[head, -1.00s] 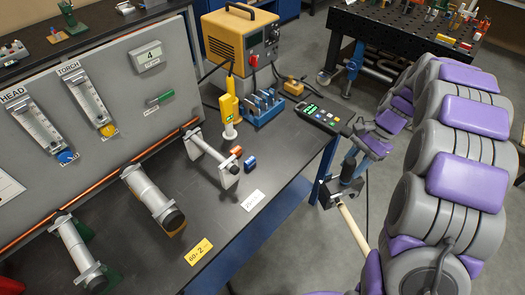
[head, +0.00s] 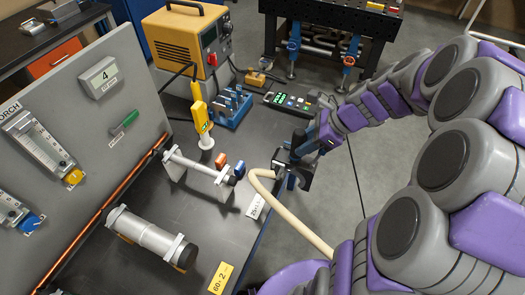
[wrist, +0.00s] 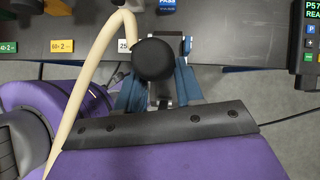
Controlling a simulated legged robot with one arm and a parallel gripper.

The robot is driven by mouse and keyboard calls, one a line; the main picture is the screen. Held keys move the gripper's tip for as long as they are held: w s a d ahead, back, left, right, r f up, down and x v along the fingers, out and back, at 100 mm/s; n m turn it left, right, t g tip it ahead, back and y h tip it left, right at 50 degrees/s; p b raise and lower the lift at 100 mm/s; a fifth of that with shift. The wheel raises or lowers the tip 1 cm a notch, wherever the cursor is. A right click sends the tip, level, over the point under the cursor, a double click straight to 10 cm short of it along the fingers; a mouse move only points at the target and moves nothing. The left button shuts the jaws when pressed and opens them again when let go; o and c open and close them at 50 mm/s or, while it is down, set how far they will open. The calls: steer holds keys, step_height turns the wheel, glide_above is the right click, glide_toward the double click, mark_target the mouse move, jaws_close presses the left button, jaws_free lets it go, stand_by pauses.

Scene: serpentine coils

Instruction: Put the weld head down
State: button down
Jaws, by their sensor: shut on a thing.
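My gripper (head: 291,172) is shut on the weld head (head: 306,178), a dark boxy piece with a cream hose (head: 258,185) looping from it. It is held at the right edge of the dark bench (head: 190,240); whether it touches the bench I cannot tell. In the wrist view, the blue fingers (wrist: 158,88) stand either side of a round black part (wrist: 153,58) of the weld head, with the cream hose (wrist: 82,95) beside it. The black part hides much of the grip.
A clamped tube (head: 195,164) with small orange and blue pieces stands left of my gripper. A yellow tool (head: 201,118), a blue rack (head: 232,106), a handheld meter (head: 290,101) and a yellow power unit (head: 190,45) are behind. White and yellow labels lie on the bench.

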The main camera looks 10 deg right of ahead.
steer(key=w+a+f+b, duration=0.2)
steer(key=w, duration=0.5)
steer(key=w+a+f+b, duration=0.2)
steer(key=w+f, duration=0.1)
steer(key=w, duration=0.5)
steer(key=shift+a+b, duration=0.35)
steer(key=shift+a, duration=0.05)
steer(key=c, duration=0.9)
jaws_free()
steer(key=shift+s+d, duration=0.15)
steer(key=shift+d, duration=0.15)
steer(key=shift+o, duration=0.6)
steer(key=shift+a, duration=0.1)
steer(key=shift+o, duration=0.3)
steer(key=shift+a, duration=0.55)
steer(key=p+v, duration=0.3)
steer(key=v, duration=0.9)
steer(key=shift+d+p, duration=0.15)
steer(key=shift+p, duration=0.2)
